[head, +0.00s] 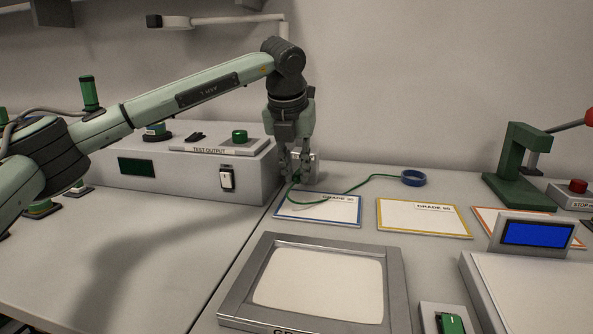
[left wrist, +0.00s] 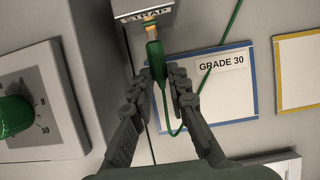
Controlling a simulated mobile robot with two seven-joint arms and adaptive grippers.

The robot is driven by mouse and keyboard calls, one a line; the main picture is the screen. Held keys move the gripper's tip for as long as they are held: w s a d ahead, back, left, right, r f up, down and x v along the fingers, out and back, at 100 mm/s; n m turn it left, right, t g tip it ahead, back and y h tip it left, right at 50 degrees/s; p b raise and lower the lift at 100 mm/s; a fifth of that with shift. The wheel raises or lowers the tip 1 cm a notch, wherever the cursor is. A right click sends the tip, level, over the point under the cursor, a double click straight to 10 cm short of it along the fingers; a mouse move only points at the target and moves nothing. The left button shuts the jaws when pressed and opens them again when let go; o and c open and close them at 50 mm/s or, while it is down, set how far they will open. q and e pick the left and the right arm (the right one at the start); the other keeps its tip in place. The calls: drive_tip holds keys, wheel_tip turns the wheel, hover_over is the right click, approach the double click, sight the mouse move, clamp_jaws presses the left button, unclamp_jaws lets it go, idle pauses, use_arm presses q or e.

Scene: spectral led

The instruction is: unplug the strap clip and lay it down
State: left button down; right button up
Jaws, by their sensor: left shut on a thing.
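The strap clip (left wrist: 156,62) is a green handle with a brass tip, in the left wrist view. My left gripper (head: 296,177) points down at the back of the bench and is shut on the clip; its fingers also show in the left wrist view (left wrist: 168,80). The brass tip is at the grey box labelled STRAP (left wrist: 148,13); I cannot tell how much of it sits inside. In the head view the box (head: 314,170) is partly behind the fingers. A green cord (head: 352,188) runs from the clip to a blue band (head: 413,178). My right gripper is out of view.
The TEST OUTPUT box (head: 190,172) stands left of the gripper. The GRADE 30 card (head: 318,210) lies just in front, with the yellow-edged card (head: 424,218) to its right. A framed panel (head: 397,290) is nearer. A green press (head: 517,165) stands at right.

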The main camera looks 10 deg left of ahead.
use_arm(q)
drive_tip(key=shift+s+b, duration=0.6)
drive_tip(key=shift+s, duration=0.45)
drive_tip(key=shift+s, duration=0.3)
drive_tip(key=shift+s+b, duration=0.5)
drive_tip(key=shift+b, duration=0.05)
